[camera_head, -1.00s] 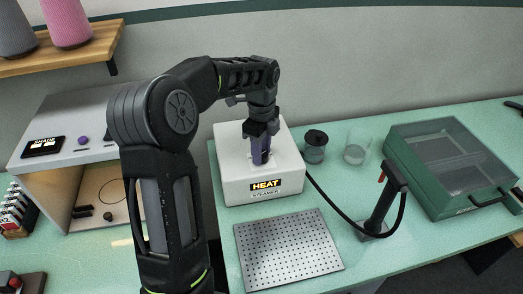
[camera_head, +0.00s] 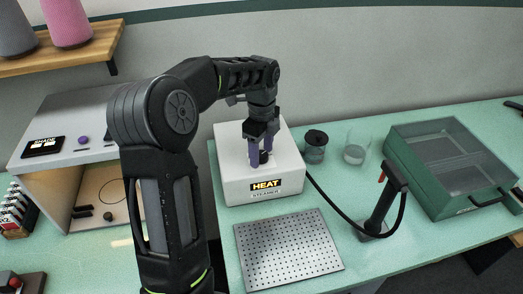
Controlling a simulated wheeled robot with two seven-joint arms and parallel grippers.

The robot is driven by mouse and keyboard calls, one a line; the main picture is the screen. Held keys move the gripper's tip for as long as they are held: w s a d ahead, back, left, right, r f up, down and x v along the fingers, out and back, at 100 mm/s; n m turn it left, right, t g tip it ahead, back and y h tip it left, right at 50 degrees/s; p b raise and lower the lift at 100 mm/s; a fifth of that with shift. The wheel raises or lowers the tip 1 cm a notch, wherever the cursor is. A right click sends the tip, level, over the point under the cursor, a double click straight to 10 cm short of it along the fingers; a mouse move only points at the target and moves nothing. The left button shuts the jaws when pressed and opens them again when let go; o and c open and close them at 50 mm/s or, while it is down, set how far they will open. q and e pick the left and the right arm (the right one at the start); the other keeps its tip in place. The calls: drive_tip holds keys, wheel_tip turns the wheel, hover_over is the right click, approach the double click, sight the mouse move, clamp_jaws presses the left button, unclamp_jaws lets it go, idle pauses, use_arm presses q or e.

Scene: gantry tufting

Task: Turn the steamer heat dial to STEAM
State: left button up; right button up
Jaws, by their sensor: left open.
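The steamer (camera_head: 285,184) is a white box on the mint-green bench, with a lit HEAT display (camera_head: 266,184) on its front and the word STEAMER below it. My left gripper (camera_head: 260,160) points down over the steamer's top, its purple fingers apart. A small dark piece, probably the heat dial (camera_head: 265,157), shows between and behind the fingers. The fingers hide most of it, so its setting cannot be read. I cannot tell whether the fingers touch it. My right gripper is not in view.
A perforated metal plate (camera_head: 288,250) lies in front of the steamer. A black steam wand (camera_head: 384,203) with a hose stands to the right. A dark-lidded jar (camera_head: 315,147), a clear beaker (camera_head: 356,148) and a green case (camera_head: 450,165) stand further right. A grey cabinet (camera_head: 75,125) is at left.

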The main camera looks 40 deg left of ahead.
sight(261, 154)
use_arm(q)
wheel_tip(261, 154, up, 8)
drive_tip(key=shift+f+b, duration=0.1)
drive_tip(key=shift+b, duration=0.4)
idle(0.5)
